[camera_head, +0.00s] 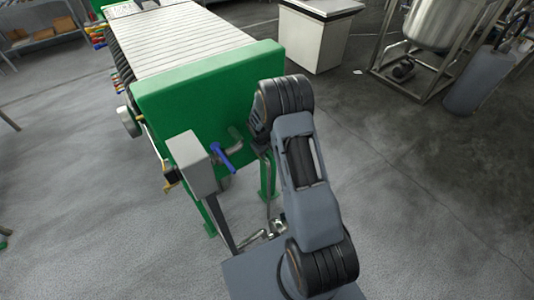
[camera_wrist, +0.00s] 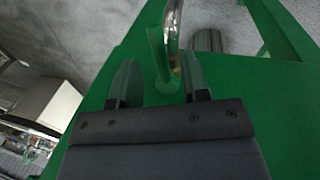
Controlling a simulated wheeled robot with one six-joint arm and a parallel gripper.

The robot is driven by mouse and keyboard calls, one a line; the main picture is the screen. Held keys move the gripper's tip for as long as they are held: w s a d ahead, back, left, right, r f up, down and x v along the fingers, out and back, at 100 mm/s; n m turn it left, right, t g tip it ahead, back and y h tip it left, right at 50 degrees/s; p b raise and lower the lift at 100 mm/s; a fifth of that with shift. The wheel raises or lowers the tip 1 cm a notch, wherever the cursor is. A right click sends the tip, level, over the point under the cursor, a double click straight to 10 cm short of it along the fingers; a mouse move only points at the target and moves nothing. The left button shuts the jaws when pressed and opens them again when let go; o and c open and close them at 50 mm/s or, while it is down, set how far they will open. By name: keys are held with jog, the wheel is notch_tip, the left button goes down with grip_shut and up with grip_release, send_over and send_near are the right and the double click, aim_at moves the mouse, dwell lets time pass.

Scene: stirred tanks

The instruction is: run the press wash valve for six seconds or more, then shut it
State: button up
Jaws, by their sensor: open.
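The filter press has a green end plate (camera_head: 210,100) with a stack of pale plates (camera_head: 185,40) behind it. A blue lever (camera_head: 225,154), which looks like the wash valve's handle, sticks out in front of the end plate, beside a grey box on a post. Its exact turn is hard to read. In the wrist view my gripper (camera_wrist: 158,78) is open and empty, its two fingers facing the green end plate (camera_wrist: 235,85). A shiny metal pipe (camera_wrist: 173,25) and a green fitting (camera_wrist: 160,62) show beyond the fingers. The blue lever is not in the wrist view.
The grey box (camera_head: 192,165) on its post stands close left of the lever. A white cabinet (camera_head: 318,37) and a steel tank (camera_head: 440,22) in a frame stand at the back right. A grey cylinder (camera_head: 478,82) is beside the tank. The floor to the right is open.

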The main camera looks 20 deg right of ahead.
jog(key=shift+d+f, duration=0.15)
jog(key=shift+f, duration=0.7)
jog(key=shift+c, duration=0.2)
grip_shut()
